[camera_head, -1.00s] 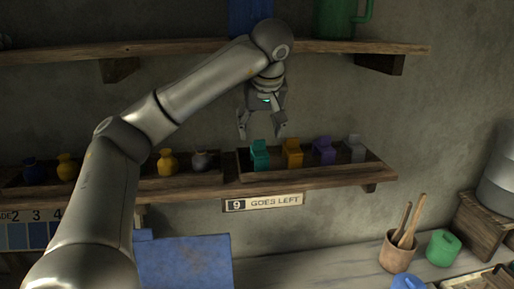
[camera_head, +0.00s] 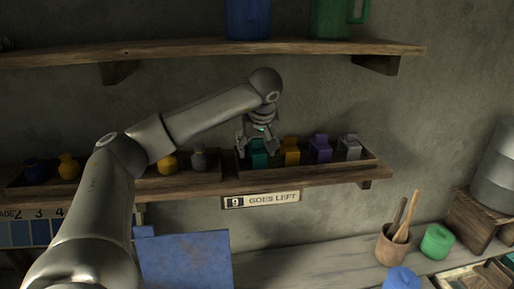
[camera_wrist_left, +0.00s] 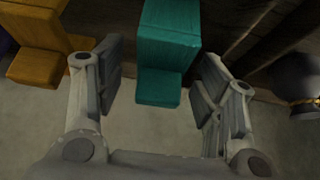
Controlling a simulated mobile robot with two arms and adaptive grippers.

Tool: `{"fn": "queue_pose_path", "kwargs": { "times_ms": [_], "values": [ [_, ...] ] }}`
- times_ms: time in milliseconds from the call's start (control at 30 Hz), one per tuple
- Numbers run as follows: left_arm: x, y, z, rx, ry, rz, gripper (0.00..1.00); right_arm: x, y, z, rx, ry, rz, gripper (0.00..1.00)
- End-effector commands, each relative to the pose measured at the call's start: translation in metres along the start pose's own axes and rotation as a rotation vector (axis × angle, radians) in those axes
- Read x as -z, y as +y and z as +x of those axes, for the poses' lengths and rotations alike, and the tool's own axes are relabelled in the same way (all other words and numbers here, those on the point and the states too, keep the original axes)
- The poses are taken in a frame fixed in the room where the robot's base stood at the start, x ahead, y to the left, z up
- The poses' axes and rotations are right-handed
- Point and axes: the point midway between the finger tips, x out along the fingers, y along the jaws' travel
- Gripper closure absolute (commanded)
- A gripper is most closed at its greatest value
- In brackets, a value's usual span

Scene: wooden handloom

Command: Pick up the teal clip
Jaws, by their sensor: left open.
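The teal clip (camera_head: 258,155) stands in the tray on the lower shelf, leftmost in a row of clips. My left gripper (camera_head: 258,147) is open just above and in front of it, partly covering it in the head view. In the left wrist view the teal clip (camera_wrist_left: 165,60) lies between and beyond the two spread fingers of the left gripper (camera_wrist_left: 155,95), with visible gaps on both sides. I cannot see my right gripper.
An orange clip (camera_head: 291,151) stands right beside the teal one, then a purple clip (camera_head: 320,148) and a grey clip (camera_head: 349,148). A dark grey vase (camera_head: 199,158) stands to the left. The upper shelf (camera_head: 200,50) overhangs above.

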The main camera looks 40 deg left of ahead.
Motion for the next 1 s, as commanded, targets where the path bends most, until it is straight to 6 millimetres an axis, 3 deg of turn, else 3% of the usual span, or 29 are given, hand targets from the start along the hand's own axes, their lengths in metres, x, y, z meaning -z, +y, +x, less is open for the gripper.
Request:
{"fn": "queue_pose_path", "kwargs": {
  "times_ms": [167,533,833,1000],
  "values": [
    [0.000,0.000,0.001,0.000,0.000,0.000,0.38,0.001,0.000,0.001,0.000,0.002,0.000,0.60],
    [-0.001,0.000,0.000,0.000,-0.001,0.000,0.85,0.000,0.004,0.001,-0.005,0.001,-0.002,0.60],
    [-0.001,0.000,-0.002,0.000,-0.001,0.001,0.87,0.000,0.006,-0.001,-0.007,0.000,-0.004,0.60],
    [-0.002,0.001,-0.014,0.000,-0.001,0.002,0.87,0.001,0.006,-0.009,-0.007,0.000,-0.004,0.60]
  ]
}}
